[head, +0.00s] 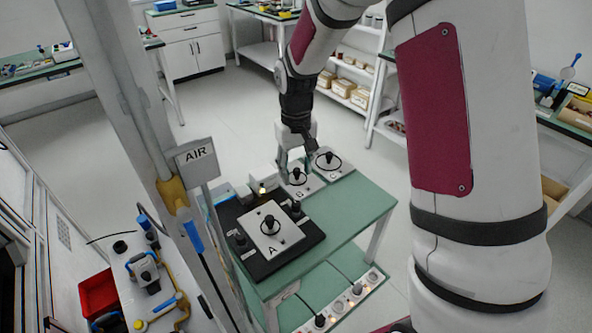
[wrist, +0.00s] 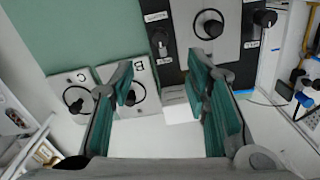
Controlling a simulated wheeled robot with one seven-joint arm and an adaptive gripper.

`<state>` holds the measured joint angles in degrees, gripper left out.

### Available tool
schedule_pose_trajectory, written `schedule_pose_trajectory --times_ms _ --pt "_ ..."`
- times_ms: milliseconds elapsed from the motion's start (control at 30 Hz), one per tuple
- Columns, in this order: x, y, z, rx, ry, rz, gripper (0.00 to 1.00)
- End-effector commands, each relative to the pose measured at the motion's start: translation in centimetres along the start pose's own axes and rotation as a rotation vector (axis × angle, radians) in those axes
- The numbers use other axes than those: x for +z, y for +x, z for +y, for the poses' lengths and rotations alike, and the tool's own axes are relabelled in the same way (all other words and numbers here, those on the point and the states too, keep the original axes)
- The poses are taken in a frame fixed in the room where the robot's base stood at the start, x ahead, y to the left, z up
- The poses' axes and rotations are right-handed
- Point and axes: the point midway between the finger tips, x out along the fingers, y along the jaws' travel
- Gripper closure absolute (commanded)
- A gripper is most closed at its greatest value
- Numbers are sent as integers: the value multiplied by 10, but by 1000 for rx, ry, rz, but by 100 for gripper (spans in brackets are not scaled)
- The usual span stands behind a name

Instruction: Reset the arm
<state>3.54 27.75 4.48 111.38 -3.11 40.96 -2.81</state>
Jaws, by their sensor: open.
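My gripper (head: 305,146) hangs over the far end of the green table (head: 352,217) in the head view, partly hidden by my own arm. In the wrist view my gripper (wrist: 162,75) has its two green-padded fingers wide apart with nothing between them. Plate B (wrist: 142,92) lies by the left finger, which overlaps its edge. Plate C (wrist: 66,85) is farther left, and each of these plates has a black knob. Plate A (head: 283,236) lies on a black base (head: 256,265) at the near end of the table.
A red bin (head: 98,292) and tools are at the lower left. A lower shelf (head: 357,300) holds several round fittings. White shelves with boxes (head: 345,90) stand behind. The table's right part is bare.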

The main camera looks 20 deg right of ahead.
Motion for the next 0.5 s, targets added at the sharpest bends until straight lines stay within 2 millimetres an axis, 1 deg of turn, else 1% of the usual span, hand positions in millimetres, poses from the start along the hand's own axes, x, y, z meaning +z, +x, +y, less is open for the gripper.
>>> schedule_pose_trajectory --times_ms 267,367,467,500 --pt "1 -2 0 1 0 3 57" --pt "5 -17 0 6 2 19 57" --pt "17 -45 -1 14 7 49 57" --pt "24 -59 -1 18 9 65 57"
